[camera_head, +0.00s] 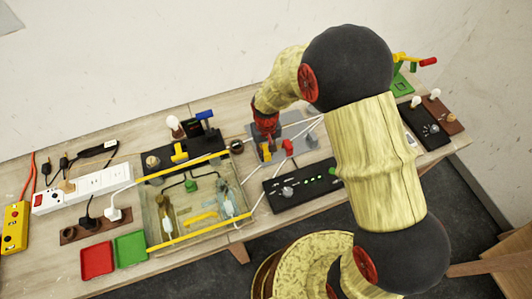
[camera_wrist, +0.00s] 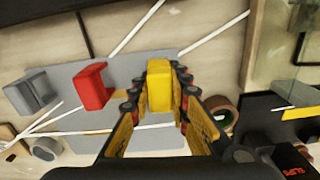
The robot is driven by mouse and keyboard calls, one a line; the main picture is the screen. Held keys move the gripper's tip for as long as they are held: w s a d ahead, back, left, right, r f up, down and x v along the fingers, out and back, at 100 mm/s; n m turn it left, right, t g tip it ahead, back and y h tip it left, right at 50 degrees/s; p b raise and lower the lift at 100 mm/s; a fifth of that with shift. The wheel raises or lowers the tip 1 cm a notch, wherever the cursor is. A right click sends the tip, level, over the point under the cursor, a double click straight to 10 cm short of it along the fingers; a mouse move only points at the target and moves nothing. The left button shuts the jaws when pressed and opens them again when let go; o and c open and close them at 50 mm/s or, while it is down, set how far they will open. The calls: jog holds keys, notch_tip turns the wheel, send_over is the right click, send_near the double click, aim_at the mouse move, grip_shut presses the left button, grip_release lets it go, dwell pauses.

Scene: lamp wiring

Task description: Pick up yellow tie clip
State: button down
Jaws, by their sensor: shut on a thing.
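The yellow tie clip (camera_wrist: 159,88) stands on a grey plate (camera_wrist: 120,72) in the wrist view. My gripper (camera_wrist: 161,84) has a finger on each side of it and is shut on it. In the head view the yellow clip (camera_head: 266,154) shows just below my gripper (camera_head: 265,138), partly hidden by it. The clip appears still at plate level; I cannot tell whether it touches the plate. A red clip (camera_wrist: 91,86) stands to its left in the wrist view, and a grey clip (camera_wrist: 32,92) farther left.
White cords (camera_wrist: 215,33) run across the plate.

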jog(key=s+d+r+p, duration=0.1)
jog(key=s+d+r, duration=0.8)
jog(key=d+r, duration=0.1)
jog(key=shift+s+r, duration=0.35)
jog(key=shift+r, duration=0.45)
jog(key=shift+d, duration=0.15)
